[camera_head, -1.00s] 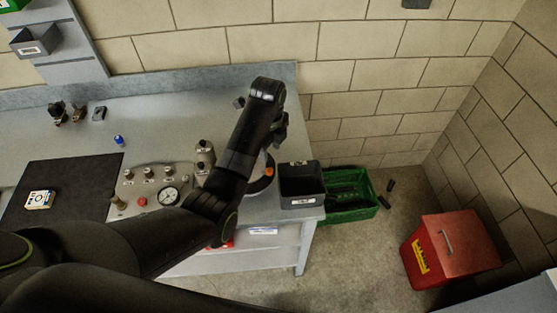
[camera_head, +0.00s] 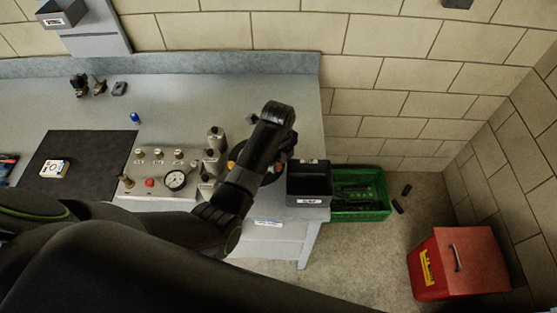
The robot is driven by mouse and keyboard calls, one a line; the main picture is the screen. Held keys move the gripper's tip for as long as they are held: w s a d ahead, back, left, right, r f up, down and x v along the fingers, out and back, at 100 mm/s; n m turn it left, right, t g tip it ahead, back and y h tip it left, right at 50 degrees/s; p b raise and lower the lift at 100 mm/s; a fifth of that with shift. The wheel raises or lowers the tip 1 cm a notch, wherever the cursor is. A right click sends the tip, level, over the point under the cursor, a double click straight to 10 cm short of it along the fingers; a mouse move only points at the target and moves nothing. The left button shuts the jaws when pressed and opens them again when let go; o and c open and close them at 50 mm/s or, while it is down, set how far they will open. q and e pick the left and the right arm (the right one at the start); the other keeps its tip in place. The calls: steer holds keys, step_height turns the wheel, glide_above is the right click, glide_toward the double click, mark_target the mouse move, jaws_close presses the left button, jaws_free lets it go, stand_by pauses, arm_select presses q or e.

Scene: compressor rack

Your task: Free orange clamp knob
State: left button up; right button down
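My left arm comes in from the left and reaches over the bench. Its gripper (camera_head: 272,135) is above a dark round fitting (camera_head: 269,178) right of the gauge panel. The fingers are mostly hidden behind the wrist, so their opening does not show. A small orange-yellow bit (camera_head: 231,165) shows just left of the forearm; I cannot tell if it is the clamp knob. The rest of the clamp is covered by my arm. My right gripper is not in view.
The gauge panel (camera_head: 145,183) and grey metal cylinders (camera_head: 215,139) stand left of the arm. A black bin (camera_head: 309,187) stands close on the right at the bench edge. A green crate (camera_head: 360,214) and a red box (camera_head: 455,265) are on the floor.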

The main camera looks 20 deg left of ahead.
arm_select(q)
steer(key=shift+w, duration=0.1)
jaws_close()
steer(key=shift+n, duration=0.3)
steer(key=n, duration=0.3)
steer(key=shift+d+n, duration=0.1)
steer(key=shift+n, duration=0.3)
steer(key=n, duration=0.3)
steer(key=shift+n, duration=0.3)
steer(key=n, duration=0.4)
steer(key=shift+n, duration=2.1)
